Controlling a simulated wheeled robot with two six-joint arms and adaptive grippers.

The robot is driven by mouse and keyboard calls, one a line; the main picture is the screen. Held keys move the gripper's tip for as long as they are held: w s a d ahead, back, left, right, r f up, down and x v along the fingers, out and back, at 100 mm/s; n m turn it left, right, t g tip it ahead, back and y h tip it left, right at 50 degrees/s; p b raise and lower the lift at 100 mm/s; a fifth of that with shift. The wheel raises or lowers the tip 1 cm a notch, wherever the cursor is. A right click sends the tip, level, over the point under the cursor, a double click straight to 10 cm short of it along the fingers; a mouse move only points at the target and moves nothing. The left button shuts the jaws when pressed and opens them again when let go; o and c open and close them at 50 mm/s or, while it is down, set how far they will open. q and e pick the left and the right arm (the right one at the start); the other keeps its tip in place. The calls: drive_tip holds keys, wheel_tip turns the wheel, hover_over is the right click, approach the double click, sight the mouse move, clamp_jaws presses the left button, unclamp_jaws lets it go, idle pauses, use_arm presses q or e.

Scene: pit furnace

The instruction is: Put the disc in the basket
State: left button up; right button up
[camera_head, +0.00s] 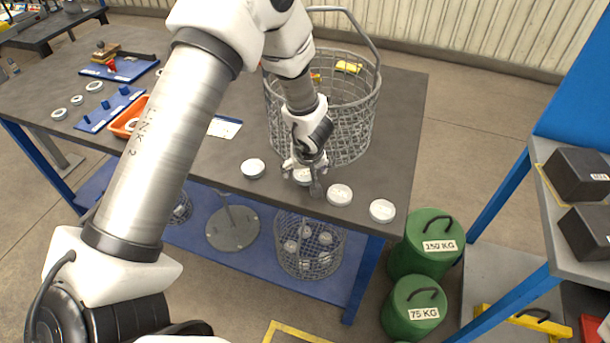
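Several white discs stand in a row along the front edge of the dark table: a left one (253,168), one at my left gripper (302,176), then two more (339,194) (382,211) to the right. My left gripper (303,177) points down over the second disc, with its fingers apart on either side of it. Whether they grip it or only surround it, I cannot tell. The wire basket (355,128) with a tall handle stands on the table just behind the gripper; my arm hides part of it. My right gripper is not in view.
Yellow pieces (348,67) show inside the basket. An orange tray (128,118), a blue peg board (110,108) and several rings (77,100) lie at the left. Another wire basket (310,245) stands on the lower shelf. Green weights (424,245) stand at the right.

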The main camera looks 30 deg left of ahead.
use_arm(q)
drive_tip(key=shift+s+r, duration=0.1)
drive_tip(key=c, duration=1.4)
